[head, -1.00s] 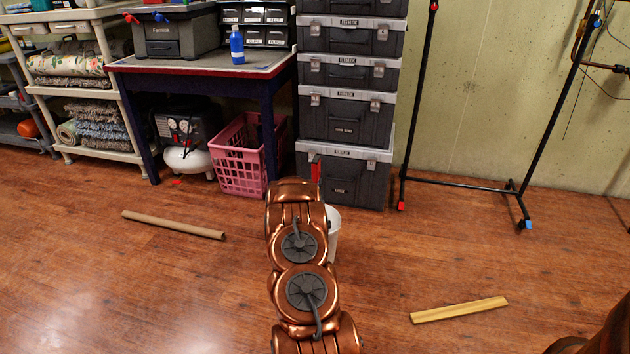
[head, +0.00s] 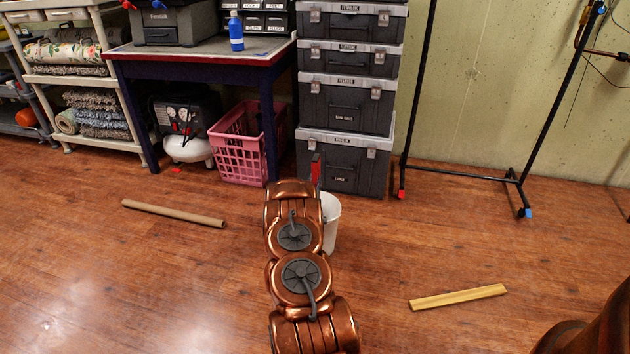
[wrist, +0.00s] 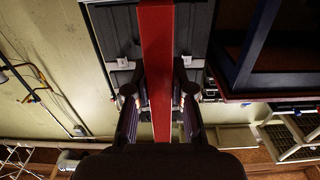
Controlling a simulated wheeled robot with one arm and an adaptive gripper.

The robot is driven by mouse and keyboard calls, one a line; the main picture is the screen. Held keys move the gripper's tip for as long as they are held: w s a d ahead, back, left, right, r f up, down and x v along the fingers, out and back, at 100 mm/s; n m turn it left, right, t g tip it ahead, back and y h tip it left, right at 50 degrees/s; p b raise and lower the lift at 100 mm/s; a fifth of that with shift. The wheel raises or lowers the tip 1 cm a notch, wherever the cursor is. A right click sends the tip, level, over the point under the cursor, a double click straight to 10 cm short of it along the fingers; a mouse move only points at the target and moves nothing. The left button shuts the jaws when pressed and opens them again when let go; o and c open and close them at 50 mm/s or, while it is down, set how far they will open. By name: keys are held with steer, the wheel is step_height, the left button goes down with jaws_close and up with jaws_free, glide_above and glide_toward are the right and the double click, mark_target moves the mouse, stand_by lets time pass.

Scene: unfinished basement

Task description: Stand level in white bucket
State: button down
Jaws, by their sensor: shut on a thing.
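The level is a long red bar. In the wrist view the level (wrist: 157,45) runs lengthwise between the fingers of my gripper (wrist: 158,92), which is shut on it. In the head view only a short red upper part of the level (head: 316,168) shows upright above my arm; the rest of it and my gripper are hidden behind the arm. The white bucket (head: 332,224) stands on the floor just right of my arm's far end, partly covered by it. I cannot tell whether the level's lower end is over, inside or behind the bucket.
A stack of grey toolboxes (head: 345,165) stands behind the bucket. A pink crate (head: 238,158) and a workbench (head: 190,65) are to its left. A brown tube (head: 173,213) and a wooden strip (head: 457,297) lie on the floor. A black rack (head: 455,174) stands right.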

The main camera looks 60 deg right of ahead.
steer(key=c, duration=0.9)
jaws_free()
steer(key=shift+a, duration=0.15)
steer(key=shift+v, duration=5.85)
steer(key=shift+r, duration=0.1)
steer(key=shift+s, duration=0.1)
